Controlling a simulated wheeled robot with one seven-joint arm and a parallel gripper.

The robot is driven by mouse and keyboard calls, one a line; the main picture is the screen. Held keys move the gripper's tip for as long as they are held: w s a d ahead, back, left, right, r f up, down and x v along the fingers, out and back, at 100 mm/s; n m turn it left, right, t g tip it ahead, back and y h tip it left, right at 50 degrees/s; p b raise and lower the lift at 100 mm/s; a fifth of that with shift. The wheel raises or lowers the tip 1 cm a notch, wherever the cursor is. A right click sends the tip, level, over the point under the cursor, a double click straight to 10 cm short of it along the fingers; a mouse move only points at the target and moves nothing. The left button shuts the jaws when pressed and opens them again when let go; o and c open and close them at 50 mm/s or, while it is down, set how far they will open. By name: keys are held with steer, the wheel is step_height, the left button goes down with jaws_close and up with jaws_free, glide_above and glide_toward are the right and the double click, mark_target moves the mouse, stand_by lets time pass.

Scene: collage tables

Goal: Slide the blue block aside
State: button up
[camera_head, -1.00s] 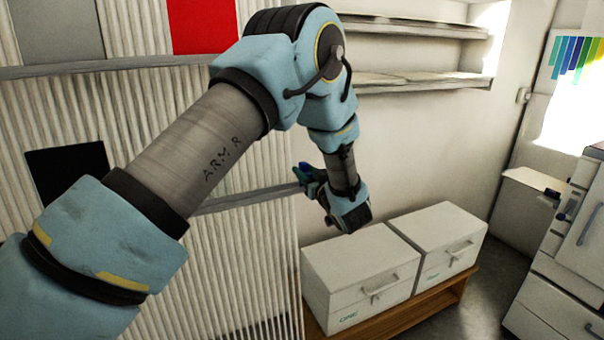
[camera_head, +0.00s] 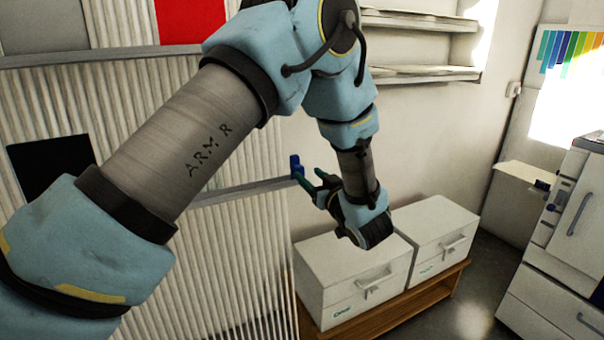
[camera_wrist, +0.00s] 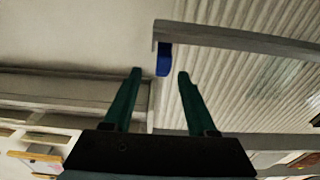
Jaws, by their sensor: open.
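The blue block (camera_head: 297,167) is small and sits at the right end of a grey rail (camera_head: 245,188) that runs across a ribbed panel. In the wrist view the block (camera_wrist: 163,59) shows near the end of the rail (camera_wrist: 230,38), just beyond and between my fingertips. My gripper (camera_head: 313,183) is to the right of the block, with its dark green fingers spread and pointing towards it. A small gap shows between fingers and block.
Two white boxes (camera_head: 345,270) stand on a wooden bench (camera_head: 400,310) below my gripper. Wall shelves (camera_head: 425,72) are at the upper right. Black (camera_head: 52,165) and red (camera_head: 190,20) squares are on the ribbed panel. A white cabinet (camera_head: 565,240) stands at the far right.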

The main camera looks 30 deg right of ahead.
steer(key=shift+s+a, duration=0.15)
steer(key=shift+s, duration=1.15)
steer(key=shift+s, duration=0.1)
